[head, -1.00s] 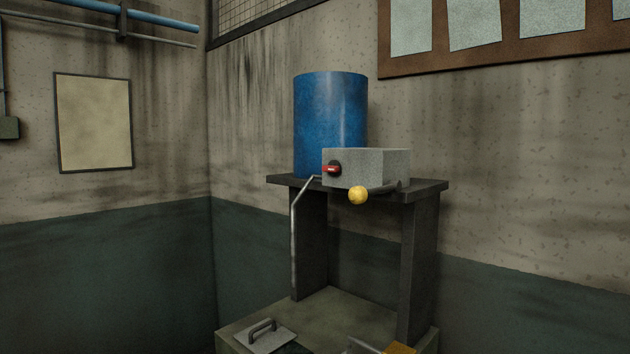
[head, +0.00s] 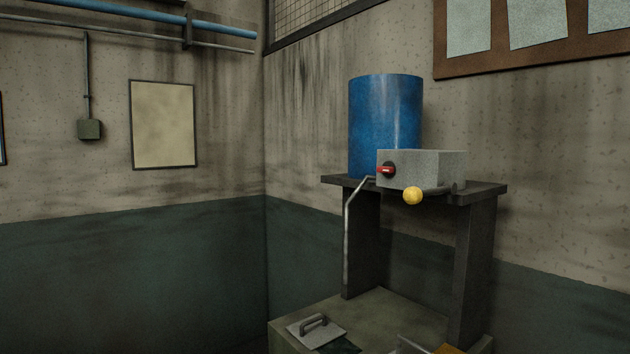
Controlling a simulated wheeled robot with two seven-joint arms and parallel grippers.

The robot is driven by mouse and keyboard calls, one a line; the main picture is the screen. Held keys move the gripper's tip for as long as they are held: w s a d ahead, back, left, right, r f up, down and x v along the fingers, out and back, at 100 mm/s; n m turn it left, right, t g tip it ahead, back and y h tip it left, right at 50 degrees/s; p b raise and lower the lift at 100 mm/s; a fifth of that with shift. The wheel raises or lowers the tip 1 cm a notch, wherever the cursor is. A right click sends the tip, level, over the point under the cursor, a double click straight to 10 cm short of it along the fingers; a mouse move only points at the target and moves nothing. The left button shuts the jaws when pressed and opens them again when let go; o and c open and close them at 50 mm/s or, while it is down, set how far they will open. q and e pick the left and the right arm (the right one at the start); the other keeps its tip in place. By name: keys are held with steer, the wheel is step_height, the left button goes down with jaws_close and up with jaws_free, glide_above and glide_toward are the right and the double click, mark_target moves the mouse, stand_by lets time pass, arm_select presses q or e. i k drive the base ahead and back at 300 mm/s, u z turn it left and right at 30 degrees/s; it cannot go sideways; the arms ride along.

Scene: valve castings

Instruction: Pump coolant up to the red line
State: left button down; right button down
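A blue drum (head: 384,125) stands upright on a dark raised shelf (head: 485,188). In front of it on the shelf is a grey pump box (head: 430,170) with a red switch (head: 386,170) on its face. A lever with a yellow ball knob (head: 412,196) sticks out below the box. A bent metal pipe (head: 350,225) runs from the box down toward the lower bench. No red line shows on the drum or elsewhere. Neither of my grippers is in view.
The lower bench (head: 385,312) carries a flat plate with a handle (head: 316,326) beside a dark opening. An orange-yellow piece (head: 449,349) is cut off at the bottom edge. Walls close in the corner behind. A blank framed panel (head: 163,125) hangs at left.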

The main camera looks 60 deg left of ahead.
mark_target(411, 196)
steer(key=u, duration=1.4)
